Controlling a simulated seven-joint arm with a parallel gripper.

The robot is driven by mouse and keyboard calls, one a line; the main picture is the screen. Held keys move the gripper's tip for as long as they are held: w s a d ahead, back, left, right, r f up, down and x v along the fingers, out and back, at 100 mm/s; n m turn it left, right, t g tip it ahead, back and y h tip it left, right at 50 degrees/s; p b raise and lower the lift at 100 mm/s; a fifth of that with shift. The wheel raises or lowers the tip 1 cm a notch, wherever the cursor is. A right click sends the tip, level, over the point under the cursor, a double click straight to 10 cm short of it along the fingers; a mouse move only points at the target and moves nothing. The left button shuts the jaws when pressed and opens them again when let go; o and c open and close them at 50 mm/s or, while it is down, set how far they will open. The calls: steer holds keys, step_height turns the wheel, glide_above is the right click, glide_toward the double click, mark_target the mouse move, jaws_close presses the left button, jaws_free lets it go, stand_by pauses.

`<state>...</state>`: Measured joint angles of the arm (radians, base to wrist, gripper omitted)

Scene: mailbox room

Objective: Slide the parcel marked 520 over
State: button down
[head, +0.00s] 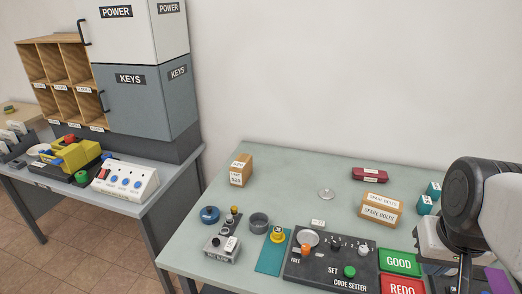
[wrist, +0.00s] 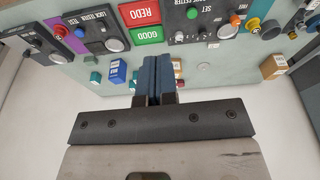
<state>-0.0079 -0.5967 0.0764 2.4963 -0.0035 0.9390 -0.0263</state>
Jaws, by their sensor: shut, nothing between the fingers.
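A small brown cardboard box (head: 241,170) with white labels stands at the back left of the grey-green table in the head view. Its label print is too small to read surely as 520. A like brown box (wrist: 273,67) shows at the right of the wrist view. Another brown box (head: 379,212), labelled SPARE BOLTS, stands right of the table's middle. My gripper (wrist: 155,75) is shut and empty in the wrist view, its blue-grey fingers together above the table, apart from the brown box at the right. In the head view my arm is at the right; the fingertips do not show.
The code setter panel (head: 331,262), GOOD plate (head: 399,262) and REDO plate (head: 402,287) lie at the front. A red case (head: 370,174), silver disc (head: 327,194), teal boxes (head: 428,198), blue round item (head: 209,214) and grey cup (head: 258,222) stand around. The back middle is mostly clear.

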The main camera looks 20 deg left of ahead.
steer(key=w+a+f+n+g+y, duration=0.1)
steer(key=w+a+n, duration=0.4)
steer(key=w+a, duration=0.75)
steer(key=w+a+n, duration=0.4)
steer(key=w+a, duration=0.1)
steer(key=w, duration=1.5)
steer(key=w+a+f+n, duration=0.4)
steer(key=w+a+f, duration=0.6)
steer(key=a, duration=0.3)
steer(key=w+a+f+n+g+y, duration=0.1)
steer(key=w+a+f+n, duration=0.3)
steer(key=w+a+f, duration=0.6)
steer(key=a, duration=0.2)
steer(key=shift+a+f+n+g, duration=0.3)
steer(key=shift+a, duration=0.05)
